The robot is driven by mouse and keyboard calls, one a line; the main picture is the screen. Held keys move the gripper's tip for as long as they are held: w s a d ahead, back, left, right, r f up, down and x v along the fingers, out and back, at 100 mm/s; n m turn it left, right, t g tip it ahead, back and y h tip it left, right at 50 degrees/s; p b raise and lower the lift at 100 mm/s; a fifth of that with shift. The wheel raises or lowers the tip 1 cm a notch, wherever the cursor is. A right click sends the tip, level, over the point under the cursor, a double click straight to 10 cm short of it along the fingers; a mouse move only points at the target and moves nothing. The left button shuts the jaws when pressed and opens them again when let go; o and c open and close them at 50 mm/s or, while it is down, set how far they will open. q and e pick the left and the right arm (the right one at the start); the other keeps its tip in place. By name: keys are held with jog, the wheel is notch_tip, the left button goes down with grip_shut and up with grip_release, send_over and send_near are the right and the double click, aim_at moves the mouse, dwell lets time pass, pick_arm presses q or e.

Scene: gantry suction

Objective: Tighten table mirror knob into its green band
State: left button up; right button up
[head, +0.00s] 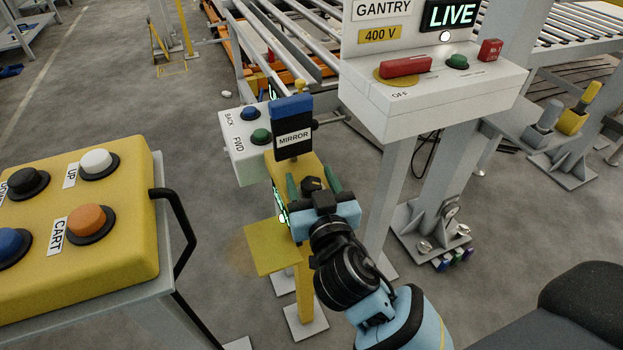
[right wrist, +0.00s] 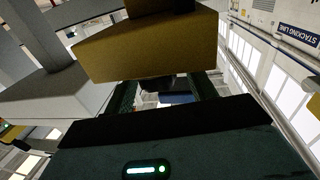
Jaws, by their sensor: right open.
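The table mirror station is a yellow post top (head: 283,170) with a blue-topped plate labelled MIRROR (head: 293,140). A small dark knob (head: 313,184) with a yellow mark sits on the yellow top, below that plate. My right gripper (head: 314,182) is open, with its dark green fingers on either side of the knob; I cannot tell whether they touch it. In the right wrist view the fingers (right wrist: 164,92) stand apart with a dark shape between them. A green lit strip (head: 281,207) shows on the station's left side, partly hidden; its reading is unclear. My left gripper is out of view.
A white box (head: 240,158) with BACK and FWD buttons stands just left of the mirror. A white GANTRY panel (head: 430,105) with a red handle (head: 405,67) stands to the right. A yellow button console (head: 120,245) fills the left. A yellow plate (head: 268,246) lies below the station.

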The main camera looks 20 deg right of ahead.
jog(key=shift+w, duration=0.1)
jog(key=c, duration=1)
jog(key=shift+o, duration=0.2)
jog(key=shift+f+m+h+b, duration=0.15)
jog(key=shift+m+h+b, duration=0.55)
jog(key=shift+h, duration=0.3)
jog(key=shift+g+h+b, duration=0.3)
jog(key=shift+h+b, duration=0.1)
jog(key=shift+b, duration=0.15)
jog(key=shift+m+h, duration=0.3)
jog(key=shift+m, duration=0.1)
jog(key=o, duration=1)
jog(key=shift+c, duration=0.2)
